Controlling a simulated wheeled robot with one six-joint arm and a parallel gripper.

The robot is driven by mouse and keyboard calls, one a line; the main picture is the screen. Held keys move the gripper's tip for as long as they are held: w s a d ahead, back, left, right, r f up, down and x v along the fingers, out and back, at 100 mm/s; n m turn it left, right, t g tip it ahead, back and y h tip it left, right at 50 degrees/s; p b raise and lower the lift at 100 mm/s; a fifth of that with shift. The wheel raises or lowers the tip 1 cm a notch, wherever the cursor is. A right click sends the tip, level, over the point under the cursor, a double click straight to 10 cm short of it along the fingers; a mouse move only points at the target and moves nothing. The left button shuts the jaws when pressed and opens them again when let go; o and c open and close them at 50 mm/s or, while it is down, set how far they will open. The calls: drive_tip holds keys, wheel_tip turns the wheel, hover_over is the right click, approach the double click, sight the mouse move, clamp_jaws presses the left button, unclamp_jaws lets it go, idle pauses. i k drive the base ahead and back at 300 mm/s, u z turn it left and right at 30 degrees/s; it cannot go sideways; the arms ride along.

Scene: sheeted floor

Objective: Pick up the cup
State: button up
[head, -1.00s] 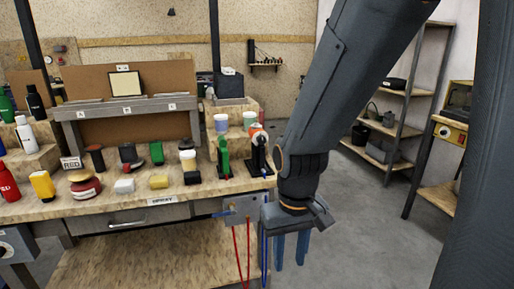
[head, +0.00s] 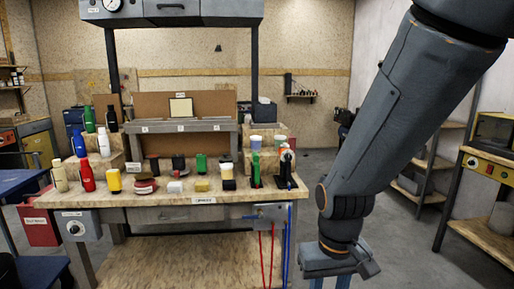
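Two cup-like containers stand on the wooden step block at the bench's right: a pale one with a blue band (head: 256,142) and a pale one with a green band (head: 279,141). I cannot tell which is the task's cup. My gripper (head: 330,283) points down at the bottom edge, right of the bench and apart from everything on it. Its two fingers are spread with a gap between them and look empty; their tips are cut off by the frame.
The workbench (head: 170,198) carries several bottles, jars and small blocks. Red and blue cords (head: 272,250) hang from its right front. A red bin (head: 40,225) stands at left. Shelves (head: 425,165) and a yellow-fronted unit (head: 490,168) stand at right. Floor between is clear.

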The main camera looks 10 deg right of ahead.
sight(255, 140)
drive_tip(key=u, duration=0.35)
drive_tip(key=i, duration=1)
drive_tip(key=u, duration=0.2)
